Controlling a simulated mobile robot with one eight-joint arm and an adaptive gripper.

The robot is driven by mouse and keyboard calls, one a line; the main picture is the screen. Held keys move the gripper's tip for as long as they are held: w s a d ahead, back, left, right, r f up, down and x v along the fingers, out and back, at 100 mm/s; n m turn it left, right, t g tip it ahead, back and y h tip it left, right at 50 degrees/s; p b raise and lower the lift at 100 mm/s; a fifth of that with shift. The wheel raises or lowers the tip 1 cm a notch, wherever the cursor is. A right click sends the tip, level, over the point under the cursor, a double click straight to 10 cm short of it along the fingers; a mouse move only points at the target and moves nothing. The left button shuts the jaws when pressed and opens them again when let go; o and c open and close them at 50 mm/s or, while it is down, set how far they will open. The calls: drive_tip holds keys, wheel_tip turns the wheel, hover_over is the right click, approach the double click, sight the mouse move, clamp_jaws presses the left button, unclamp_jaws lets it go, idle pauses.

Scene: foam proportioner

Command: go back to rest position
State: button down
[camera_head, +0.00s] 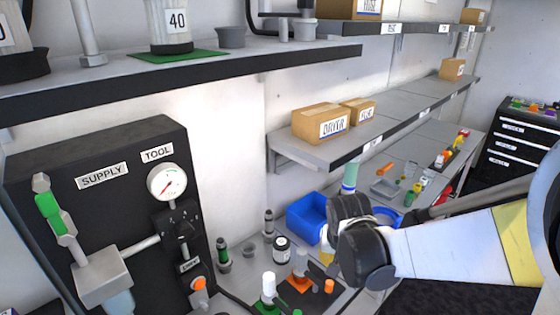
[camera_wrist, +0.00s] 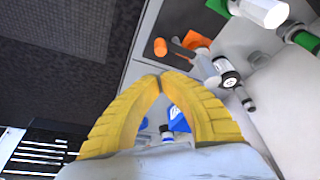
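My gripper (camera_head: 326,246) is at the lower right of the head view, over the workbench (camera_head: 345,300), with its dark wrist and white arm link reaching in from the right. In the wrist view my gripper (camera_wrist: 160,78) shows two yellow ribbed fingers arching inward, their tips meeting. Nothing shows held between the tips; through the gap under the arch I see the blue bin (camera_wrist: 178,120) beyond.
The supply panel (camera_head: 95,150) with its gauge stands at left, under a shelf. Small bottles, a white-capped one (camera_head: 268,285) and a dark jar (camera_head: 282,249), stand on the bench. The blue bin (camera_head: 308,218) is behind my gripper. A black drawer cabinet (camera_head: 515,150) is at right.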

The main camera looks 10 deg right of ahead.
drive_tip(key=s+a+r+n+t+b, duration=0.1)
drive_tip(key=s+r+n+b, duration=0.1)
drive_tip(key=s, duration=0.5)
drive_tip(key=s+a+r+n+t+y+b, duration=0.1)
drive_tip(key=s+r+t+b, duration=0.1)
drive_tip(key=s, duration=0.5)
drive_tip(key=shift+s+r+n+b, duration=0.4)
drive_tip(key=shift+r+b, duration=0.15)
drive_tip(key=shift+b, duration=0.65)
drive_tip(key=shift+w, duration=0.1)
